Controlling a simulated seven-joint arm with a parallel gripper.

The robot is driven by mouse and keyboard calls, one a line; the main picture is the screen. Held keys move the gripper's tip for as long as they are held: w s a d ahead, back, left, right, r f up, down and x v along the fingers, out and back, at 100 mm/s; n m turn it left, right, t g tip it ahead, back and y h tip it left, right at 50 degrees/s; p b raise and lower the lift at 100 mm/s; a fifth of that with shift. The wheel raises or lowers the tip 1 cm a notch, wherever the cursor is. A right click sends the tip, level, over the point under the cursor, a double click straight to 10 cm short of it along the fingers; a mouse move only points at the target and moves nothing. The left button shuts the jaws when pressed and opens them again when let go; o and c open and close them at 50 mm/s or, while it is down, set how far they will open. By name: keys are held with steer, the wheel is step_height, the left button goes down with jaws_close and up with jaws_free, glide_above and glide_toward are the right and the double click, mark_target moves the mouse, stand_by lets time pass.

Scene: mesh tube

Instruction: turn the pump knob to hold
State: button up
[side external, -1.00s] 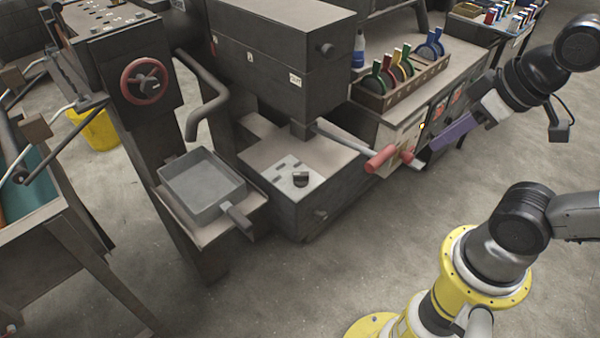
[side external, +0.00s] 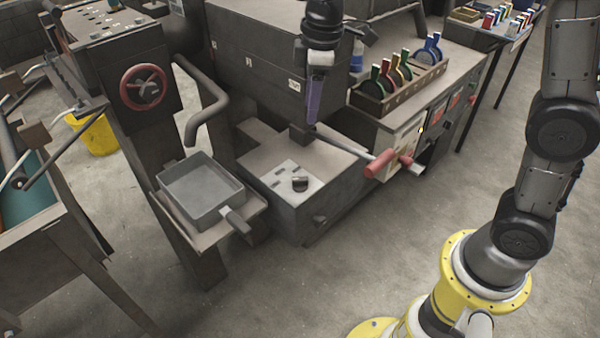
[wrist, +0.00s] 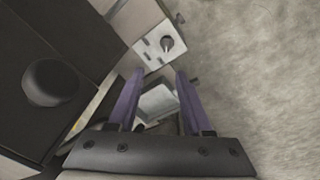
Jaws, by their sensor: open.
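The pump knob (side external: 300,184) is a small dark round knob with a light pointer, on a pale label plate (side external: 283,177) on top of the low grey machine base. In the wrist view the knob (wrist: 167,43) is above and beyond my fingertips, clear of them. My gripper (side external: 313,120), with purple fingers, points down behind the knob in the side external view, above the back of the base. In the wrist view my gripper (wrist: 155,75) is open and empty. The markings on the plate are too small to read.
A red-handled lever (side external: 381,163) sticks out right of my gripper. The large dark machine housing (side external: 250,55) stands close on its left. A grey square pan (side external: 200,188) and a curved pipe (side external: 200,105) are left of the base. The floor in front is clear.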

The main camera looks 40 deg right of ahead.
steer(key=g, duration=0.1)
glide_toward(300, 178)
step_height(300, 178, down, 8)
steer(key=shift+a+f, duration=0.1)
steer(key=shift+f, duration=0.15)
stand_by(0.3)
jaws_close()
